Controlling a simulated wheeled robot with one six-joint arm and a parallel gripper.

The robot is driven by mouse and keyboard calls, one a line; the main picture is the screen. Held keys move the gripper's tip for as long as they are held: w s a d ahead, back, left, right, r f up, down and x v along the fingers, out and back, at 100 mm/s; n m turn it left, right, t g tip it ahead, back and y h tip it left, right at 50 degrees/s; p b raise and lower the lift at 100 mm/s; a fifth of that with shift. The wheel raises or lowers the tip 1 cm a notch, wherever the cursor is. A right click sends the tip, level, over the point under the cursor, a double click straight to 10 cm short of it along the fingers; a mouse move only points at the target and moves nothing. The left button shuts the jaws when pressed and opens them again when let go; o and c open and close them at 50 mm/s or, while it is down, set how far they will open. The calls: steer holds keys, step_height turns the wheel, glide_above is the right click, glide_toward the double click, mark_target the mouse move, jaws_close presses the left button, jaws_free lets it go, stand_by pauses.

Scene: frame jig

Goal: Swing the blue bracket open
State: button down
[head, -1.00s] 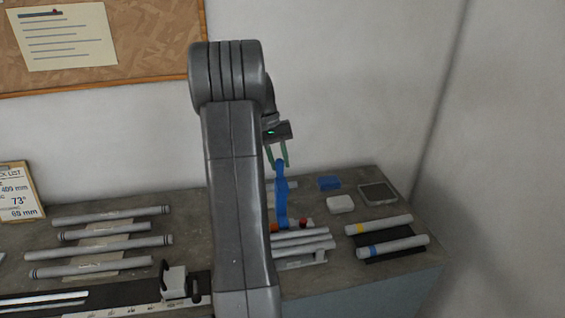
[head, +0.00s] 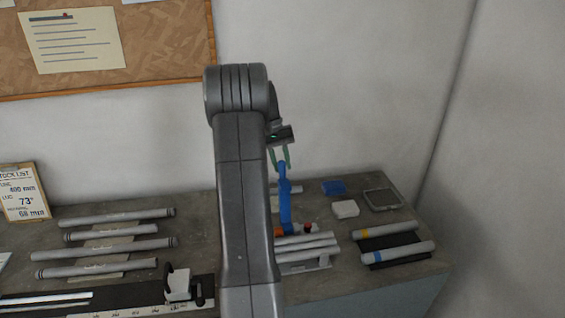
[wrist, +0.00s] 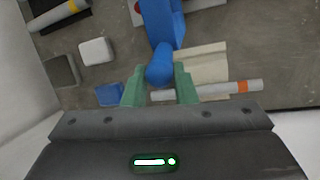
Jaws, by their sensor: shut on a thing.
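The blue bracket (head: 285,205) stands upright in the head view, rising from the fixture that holds several grey tubes (head: 306,247). My gripper (head: 279,160) is at its top end, with green fingers on either side. In the wrist view the bracket (wrist: 166,30) runs away from the camera, and its rounded blue end (wrist: 159,70) sits between the green fingertips of my gripper (wrist: 160,82). The jaws are shut on this end. My arm hides part of the fixture in the head view.
A blue block (head: 333,188), a white block (head: 345,209) and a grey tray (head: 383,199) lie right of the bracket. Two marked tubes (head: 397,252) rest on a black mat. Several tubes (head: 115,216) lie at left. A wall stands close behind the bench.

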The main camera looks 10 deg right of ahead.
steer(key=c, duration=1.5)
jaws_free()
steer(key=shift+a+f, duration=0.25)
steer(key=shift+f, duration=0.05)
steer(key=o, duration=0.3)
steer(key=shift+w+a, duration=0.2)
steer(key=shift+a, duration=0.1)
steer(key=shift+s+d+r, duration=0.1)
steer(key=shift+d+r, duration=0.1)
steer(key=shift+d, duration=0.05)
steer(key=v, duration=1.3)
steer(key=shift+a+r, duration=0.2)
steer(key=shift+r, duration=0.05)
steer(key=x, duration=1.3)
steer(key=shift+d+f, duration=0.3)
steer(key=shift+r, duration=0.1)
